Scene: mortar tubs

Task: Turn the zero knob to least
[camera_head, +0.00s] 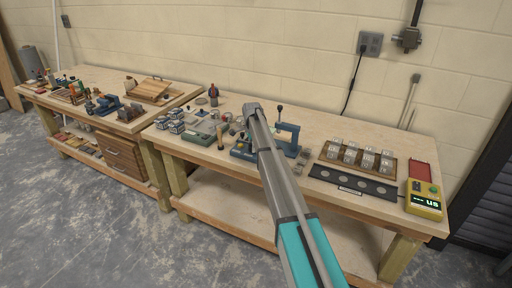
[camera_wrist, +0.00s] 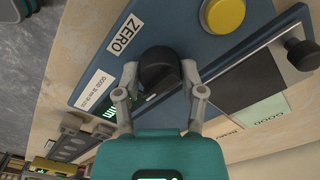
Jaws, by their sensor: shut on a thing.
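The zero knob (camera_wrist: 158,66) is a black round knob on a blue panel (camera_wrist: 185,35), beside a white label reading ZERO (camera_wrist: 123,33). My gripper (camera_wrist: 160,76) has one finger on each side of the knob and is shut on it.
A yellow button (camera_wrist: 223,14) sits on the panel near the knob. A green display (camera_wrist: 106,111) is partly hidden by my finger. A tray of metal blocks (camera_head: 326,150), a dark strip (camera_head: 325,174) and a yellow meter (camera_head: 424,200) are to the right on the bench.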

